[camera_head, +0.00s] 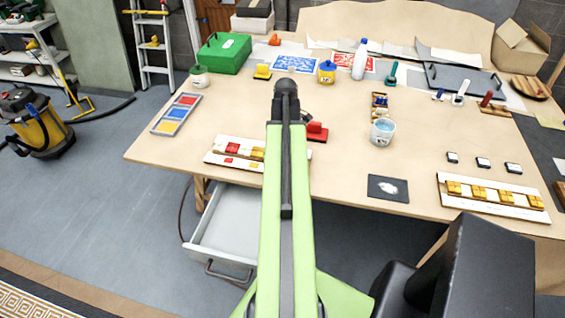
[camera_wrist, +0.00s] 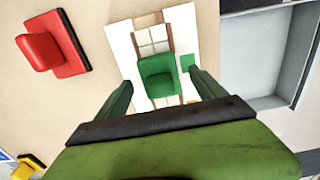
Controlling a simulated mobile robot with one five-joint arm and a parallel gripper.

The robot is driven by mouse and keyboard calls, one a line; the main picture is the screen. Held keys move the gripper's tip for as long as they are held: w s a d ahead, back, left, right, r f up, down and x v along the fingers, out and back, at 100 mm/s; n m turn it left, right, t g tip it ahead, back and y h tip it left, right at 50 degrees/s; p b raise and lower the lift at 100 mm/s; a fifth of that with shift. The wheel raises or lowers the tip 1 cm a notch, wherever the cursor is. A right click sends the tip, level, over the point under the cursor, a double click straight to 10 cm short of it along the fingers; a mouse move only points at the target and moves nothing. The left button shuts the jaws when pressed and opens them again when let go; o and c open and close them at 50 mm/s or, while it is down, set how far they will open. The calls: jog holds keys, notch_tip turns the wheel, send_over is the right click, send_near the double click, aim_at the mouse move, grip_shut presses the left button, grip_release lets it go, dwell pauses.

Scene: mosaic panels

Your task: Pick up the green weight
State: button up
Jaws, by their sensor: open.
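In the wrist view, the green weight (camera_wrist: 158,75) is a square green block with a raised grip. It sits on a white panel (camera_wrist: 122,45) over pale tiles in a brown frame. My gripper (camera_wrist: 160,79) is open, its two green fingers on either side of the weight in the picture, with visible gaps. I cannot tell how far above the panel the fingertips are. In the head view my arm hides the green weight and the gripper. The panel (camera_head: 213,157) shows there, partly behind my arm.
A red weight (camera_wrist: 50,45) lies beside the panel and also shows in the head view (camera_head: 316,132). A yellow weight (camera_wrist: 27,168) is at lower left. An open drawer (camera_head: 225,225) juts out below the table edge.

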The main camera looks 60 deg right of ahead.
jog(key=shift+f, duration=0.75)
jog(key=shift+r, duration=0.2)
grip_shut()
